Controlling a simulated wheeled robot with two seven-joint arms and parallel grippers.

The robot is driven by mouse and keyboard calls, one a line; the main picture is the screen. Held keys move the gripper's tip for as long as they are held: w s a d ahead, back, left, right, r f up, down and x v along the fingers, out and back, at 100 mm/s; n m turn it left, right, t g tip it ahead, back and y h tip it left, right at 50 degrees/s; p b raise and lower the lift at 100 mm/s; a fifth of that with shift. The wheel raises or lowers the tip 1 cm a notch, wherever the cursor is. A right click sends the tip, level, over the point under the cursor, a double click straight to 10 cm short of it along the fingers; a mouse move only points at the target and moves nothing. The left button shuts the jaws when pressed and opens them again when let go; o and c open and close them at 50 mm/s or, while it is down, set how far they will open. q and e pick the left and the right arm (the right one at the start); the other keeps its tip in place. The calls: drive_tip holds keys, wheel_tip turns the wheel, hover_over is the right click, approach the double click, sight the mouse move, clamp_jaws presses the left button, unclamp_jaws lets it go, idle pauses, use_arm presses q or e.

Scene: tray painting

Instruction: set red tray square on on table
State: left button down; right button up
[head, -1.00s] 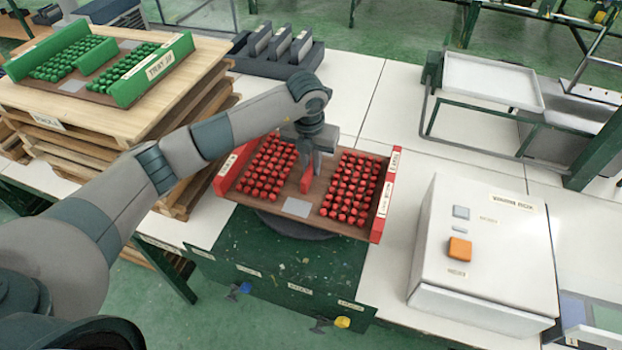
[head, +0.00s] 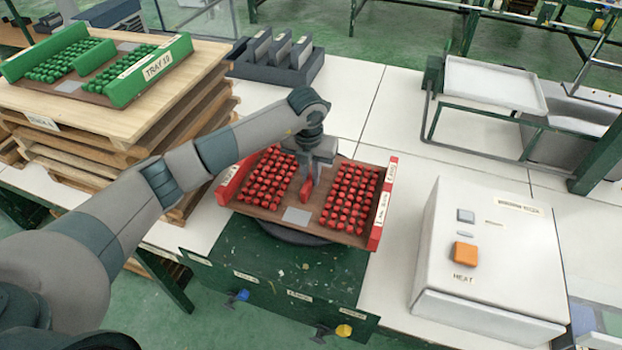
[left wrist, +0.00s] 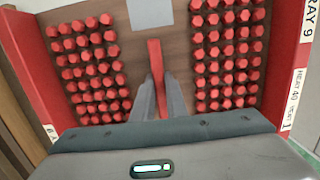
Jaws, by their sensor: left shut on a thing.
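The red tray (head: 296,214) has a brown base, red end walls and several rows of red pieces on both halves. It sits over a dark round turntable (head: 275,230) on the green-topped stand, turned slightly askew to the stand's edges. My left gripper (head: 306,188) is over the tray's middle, shut on its red centre handle (head: 306,190). In the left wrist view the fingers (left wrist: 158,100) close on both sides of the handle (left wrist: 155,62). Whether the tray's underside touches the turntable is hidden. My right gripper is not in view.
A green tray (head: 100,65) lies on stacked wooden pallets (head: 120,125) at left. A white control box (head: 490,260) with an orange button stands at right. A dark rack (head: 275,62) is behind, and a white tray on a frame (head: 495,82) is at back right.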

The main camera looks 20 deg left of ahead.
sight(309, 178)
use_arm(q)
drive_tip(key=shift+f, duration=0.15)
drive_tip(key=c, duration=2.2)
unclamp_jaws()
drive_tip(key=shift+f, duration=0.2)
drive_tip(key=o, duration=0.4)
drive_tip(key=shift+o, duration=0.2)
drive_tip(key=shift+r, duration=0.1)
drive_tip(key=shift+r, duration=0.45)
wheel_tip(309, 178, up, 11)
drive_tip(key=s+p, duration=0.1)
drive_tip(key=p, duration=0.5)
drive_tip(key=shift+s, duration=0.25)
